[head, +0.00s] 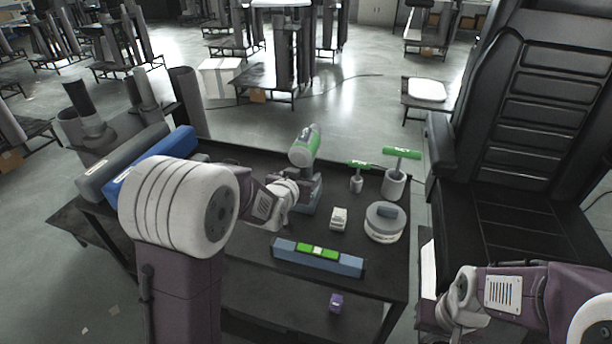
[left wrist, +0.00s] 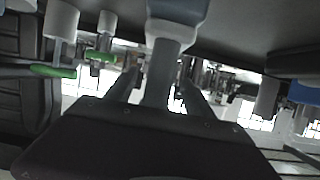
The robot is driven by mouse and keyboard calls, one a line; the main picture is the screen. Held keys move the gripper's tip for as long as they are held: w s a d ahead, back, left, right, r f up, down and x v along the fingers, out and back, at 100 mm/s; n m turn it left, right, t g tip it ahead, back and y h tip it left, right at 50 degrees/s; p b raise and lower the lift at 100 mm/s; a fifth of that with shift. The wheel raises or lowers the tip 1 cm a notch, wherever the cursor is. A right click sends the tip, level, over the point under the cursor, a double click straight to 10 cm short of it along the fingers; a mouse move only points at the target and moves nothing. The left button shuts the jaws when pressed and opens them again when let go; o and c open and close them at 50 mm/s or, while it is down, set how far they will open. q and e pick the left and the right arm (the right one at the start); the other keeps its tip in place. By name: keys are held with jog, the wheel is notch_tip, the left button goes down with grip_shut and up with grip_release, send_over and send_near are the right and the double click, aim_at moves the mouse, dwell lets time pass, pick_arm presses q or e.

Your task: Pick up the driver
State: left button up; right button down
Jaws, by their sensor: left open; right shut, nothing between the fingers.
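The driver (head: 304,147), a grey and green power tool, stands upright on its blue-grey base on the dark table. My left gripper (head: 308,186) is at its handle, low above the base. In the left wrist view, which looks upside down, the driver's grey handle (left wrist: 162,68) lies between the two open fingers of my left gripper (left wrist: 160,92). Whether a finger touches it I cannot tell. My right gripper (head: 430,314) is low at the right by the table's edge, away from the driver, shut and empty, its fingertips hard to make out.
On the dark table (head: 235,240) are a blue-grey level (head: 318,257), a small white box (head: 339,218), a round tape-like roll (head: 385,222) and two green-handled tools (head: 402,153) (head: 358,164) in grey holders. A black chair (head: 540,110) stands at the right. A purple item (head: 336,302) lies on the lower shelf.

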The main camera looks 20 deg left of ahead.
pick_arm(q)
jog(key=x, duration=0.3)
jog(key=shift+f, duration=0.1)
jog(key=shift+s, duration=0.15)
jog(key=shift+c, duration=1)
grip_shut()
